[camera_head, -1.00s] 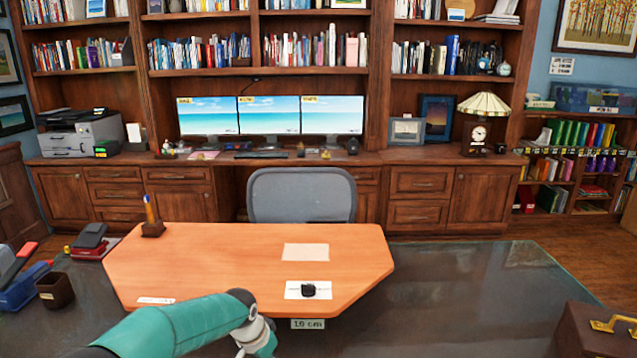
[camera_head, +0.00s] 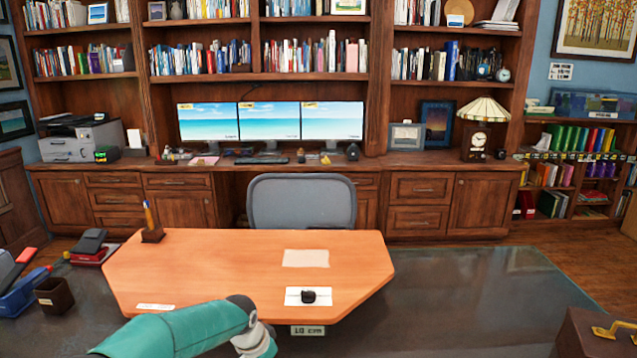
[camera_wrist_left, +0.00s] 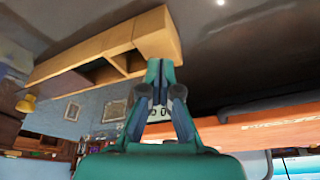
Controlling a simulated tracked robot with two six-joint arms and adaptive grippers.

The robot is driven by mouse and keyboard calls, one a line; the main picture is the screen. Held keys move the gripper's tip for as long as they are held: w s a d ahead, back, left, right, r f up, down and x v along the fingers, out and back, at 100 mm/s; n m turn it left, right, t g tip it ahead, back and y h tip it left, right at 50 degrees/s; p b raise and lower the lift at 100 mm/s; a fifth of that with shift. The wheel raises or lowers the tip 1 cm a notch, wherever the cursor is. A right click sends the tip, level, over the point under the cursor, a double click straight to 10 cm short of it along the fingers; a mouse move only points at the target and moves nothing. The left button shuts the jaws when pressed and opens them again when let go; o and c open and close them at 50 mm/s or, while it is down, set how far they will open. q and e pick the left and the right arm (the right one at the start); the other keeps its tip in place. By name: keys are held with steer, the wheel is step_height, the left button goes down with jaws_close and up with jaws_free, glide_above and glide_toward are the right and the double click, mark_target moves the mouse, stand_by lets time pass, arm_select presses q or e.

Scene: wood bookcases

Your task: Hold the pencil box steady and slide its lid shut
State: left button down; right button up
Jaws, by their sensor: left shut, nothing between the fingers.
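In the left wrist view, which appears upside down, a long light-wood box-like piece (camera_wrist_left: 100,46) with dark openings along its side lies across the upper left. It looks like the pencil box, but I cannot make out its lid. My left gripper (camera_wrist_left: 160,68) is shut and empty, its tips overlapping the right end of this piece. I cannot tell whether they touch it. My right gripper is in neither view.
An orange board (camera_head: 220,262) lies on the dark desk (camera_head: 470,290), bearing a pencil holder (camera_head: 152,235) and a small black item (camera_head: 308,297) on a white card. A brown cup (camera_head: 54,296) and blue tray (camera_head: 22,292) stand left, a brown case (camera_head: 590,338) right.

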arm_select(q)
steer(key=shift+f, duration=0.2)
steer(key=shift+f+b, duration=0.5)
steer(key=shift+s+f, duration=0.2)
steer(key=shift+f, duration=0.05)
stand_by(1.0)
